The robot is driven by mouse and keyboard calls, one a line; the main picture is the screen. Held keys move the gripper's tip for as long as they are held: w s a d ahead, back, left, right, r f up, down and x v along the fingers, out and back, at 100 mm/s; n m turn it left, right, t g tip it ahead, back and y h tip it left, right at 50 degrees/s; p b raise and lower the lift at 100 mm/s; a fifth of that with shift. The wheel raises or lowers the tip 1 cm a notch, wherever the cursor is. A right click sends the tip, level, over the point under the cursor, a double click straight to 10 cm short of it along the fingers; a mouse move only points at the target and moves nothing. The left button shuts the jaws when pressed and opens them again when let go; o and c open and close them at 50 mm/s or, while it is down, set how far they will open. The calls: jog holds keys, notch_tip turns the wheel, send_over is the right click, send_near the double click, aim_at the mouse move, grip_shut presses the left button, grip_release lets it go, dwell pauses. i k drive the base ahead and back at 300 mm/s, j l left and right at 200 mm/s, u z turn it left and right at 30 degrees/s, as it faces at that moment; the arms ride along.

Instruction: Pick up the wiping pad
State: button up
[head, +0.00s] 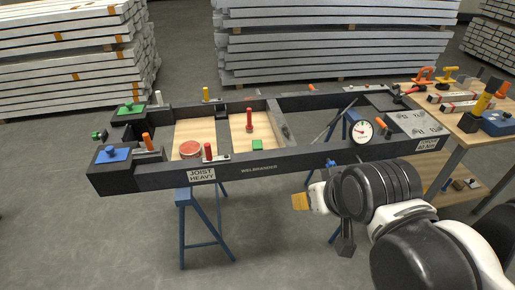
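A small yellow-tan block (299,201), which looks like the wiping pad, is at the tip of my gripper (314,198) in the head view. My gripper points left, in front of the near rail of the dark container frame (250,174). Nothing supports the block from below, and my gripper appears shut on it. The fingers are small and partly hidden by the block and my wrist.
Blue trestles (184,225) stand under the frame. A wooden tool table (462,134) is at right. The floor at front left is clear.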

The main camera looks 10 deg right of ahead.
aim_at(256, 144)
jog(key=i+u, duration=0.25)
jog(key=i, duration=0.3)
jog(key=i+l+u, duration=0.1)
jog(key=i+u, duration=0.2)
jog(key=i, duration=0.3)
